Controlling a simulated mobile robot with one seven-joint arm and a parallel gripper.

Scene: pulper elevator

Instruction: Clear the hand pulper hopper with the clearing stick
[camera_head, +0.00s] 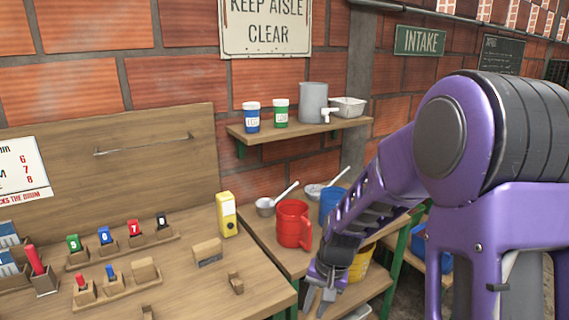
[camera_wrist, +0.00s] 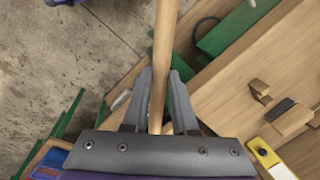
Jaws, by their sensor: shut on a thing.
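In the wrist view my gripper (camera_wrist: 159,84) is shut on a wooden stick (camera_wrist: 165,30), which looks like the clearing stick. The stick runs from between the fingers up past the top edge of the picture. In the head view my gripper (camera_head: 319,296) is low at the front, beside the right end of the workbench. The stick cannot be made out there. I cannot make out the hand pulper or its hopper in either view.
The workbench (camera_head: 190,285) holds small blocks and a yellow box (camera_head: 227,214). A red jug (camera_head: 293,224) and a blue cup (camera_head: 331,204) stand on the side table behind. A wall shelf (camera_head: 300,130) carries cups and a grey pot. Concrete floor (camera_wrist: 45,70) is open at the wrist view's left.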

